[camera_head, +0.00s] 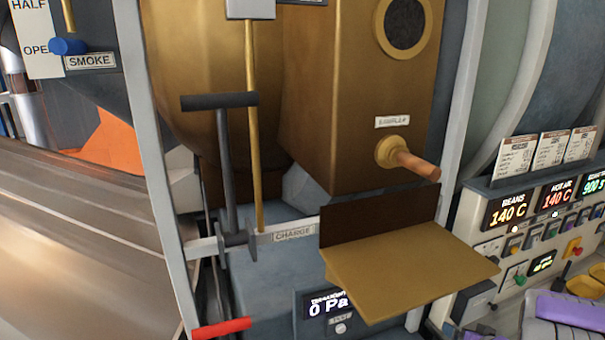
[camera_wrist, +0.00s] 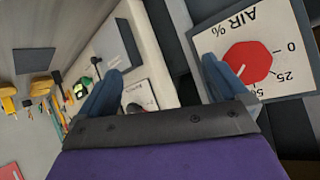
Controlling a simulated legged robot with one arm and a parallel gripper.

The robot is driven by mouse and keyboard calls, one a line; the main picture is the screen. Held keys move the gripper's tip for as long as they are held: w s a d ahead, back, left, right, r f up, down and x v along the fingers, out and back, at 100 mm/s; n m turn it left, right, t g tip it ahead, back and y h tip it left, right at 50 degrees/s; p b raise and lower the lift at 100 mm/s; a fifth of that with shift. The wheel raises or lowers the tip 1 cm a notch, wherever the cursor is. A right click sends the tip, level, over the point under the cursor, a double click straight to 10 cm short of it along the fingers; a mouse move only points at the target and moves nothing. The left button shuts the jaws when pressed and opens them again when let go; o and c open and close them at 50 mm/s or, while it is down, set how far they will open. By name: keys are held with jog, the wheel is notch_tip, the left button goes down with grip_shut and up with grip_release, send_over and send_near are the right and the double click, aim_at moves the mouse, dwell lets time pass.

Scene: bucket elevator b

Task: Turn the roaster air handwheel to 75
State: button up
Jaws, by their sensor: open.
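In the wrist view, the red faceted air handwheel (camera_wrist: 247,62) sits on a white dial plate (camera_wrist: 226,38) marked "AIR %". The plate appears rotated in the picture; 0, 25 and 50 show along the handwheel's right and lower side. A short pale mark shows on the handwheel, but I cannot tell its exact reading. My gripper (camera_wrist: 161,67) is open, with nothing between its blue fingers. Its right finger overlaps the dial's left part in the picture, close to the handwheel. The handwheel lies to the right of the opening; contact is unclear.
A console (camera_head: 510,240) with lit displays, buttons and cards stands at the right in the head view. The charge lever (camera_head: 226,170), the sampler handle (camera_head: 415,165) and a protruding tan tray (camera_head: 412,268) are in the middle. Small coloured controls (camera_wrist: 60,95) show left in the wrist view.

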jog(key=s+a+r+n+g+b, duration=0.1)
jog(key=s+a+g+b, duration=0.5)
jog(key=s+a, duration=0.9)
jog(key=s+a+r+n+g+b, duration=0.2)
jog(key=s+a+g+b, duration=0.3)
jog(key=s+a, duration=1)
jog(key=s+g, duration=0.2)
jog(key=s, duration=0.6)
jog(key=shift+a+r+n+y+b, duration=0.15)
jog(key=shift+n+y+b, duration=0.25)
